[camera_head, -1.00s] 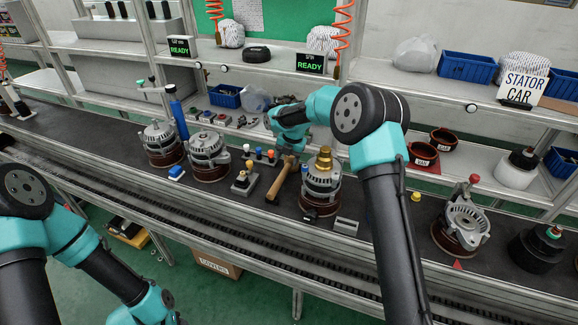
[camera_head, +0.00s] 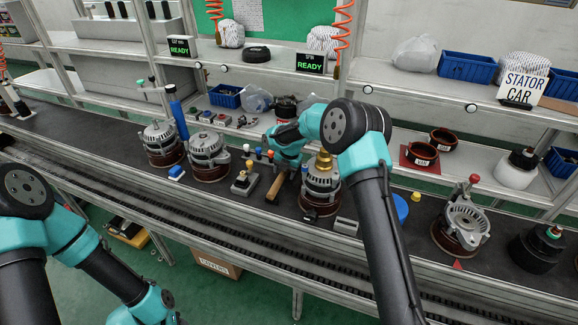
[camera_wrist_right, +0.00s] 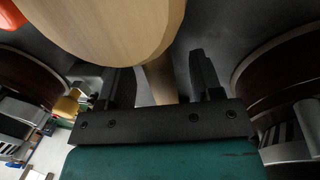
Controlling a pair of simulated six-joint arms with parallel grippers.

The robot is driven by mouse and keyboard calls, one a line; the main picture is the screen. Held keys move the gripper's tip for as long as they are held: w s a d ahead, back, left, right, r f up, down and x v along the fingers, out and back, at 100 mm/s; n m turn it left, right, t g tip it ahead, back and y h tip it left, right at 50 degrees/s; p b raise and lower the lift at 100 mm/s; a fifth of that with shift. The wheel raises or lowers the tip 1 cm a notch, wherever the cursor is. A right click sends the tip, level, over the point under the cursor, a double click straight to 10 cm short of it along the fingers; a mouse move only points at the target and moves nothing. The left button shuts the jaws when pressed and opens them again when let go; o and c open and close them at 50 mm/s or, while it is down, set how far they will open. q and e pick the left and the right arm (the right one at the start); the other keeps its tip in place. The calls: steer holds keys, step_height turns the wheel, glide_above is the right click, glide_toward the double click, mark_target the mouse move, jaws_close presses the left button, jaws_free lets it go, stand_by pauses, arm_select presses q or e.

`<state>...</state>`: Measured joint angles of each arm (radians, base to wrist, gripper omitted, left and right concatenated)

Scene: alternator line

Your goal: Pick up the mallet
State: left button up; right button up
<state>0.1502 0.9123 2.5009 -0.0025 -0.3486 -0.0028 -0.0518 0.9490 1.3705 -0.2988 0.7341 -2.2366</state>
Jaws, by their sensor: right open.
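The wooden mallet lies on the dark conveyor; its handle (camera_head: 277,188) shows in the head view, pointing toward the front. My right arm covers the mallet's head there. In the right wrist view the pale wooden mallet head (camera_wrist_right: 105,25) fills the upper left, close to the camera, and the handle (camera_wrist_right: 160,82) runs down between the fingers. My right gripper (camera_wrist_right: 163,82) is open around the handle, with a gap visible on both sides. My left arm is at the lower left of the head view; its gripper is out of view.
An alternator with a brass-coloured top (camera_head: 322,182) stands close right of the mallet. A small block with a yellow knob (camera_head: 245,180) is close on the left. Two more alternators (camera_head: 208,157) stand further left. A stator unit (camera_head: 461,222) is at the right.

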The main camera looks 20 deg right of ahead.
steer(key=shift+f, duration=0.4)
steer(key=shift+w, duration=0.1)
jaws_close()
stand_by(0.4)
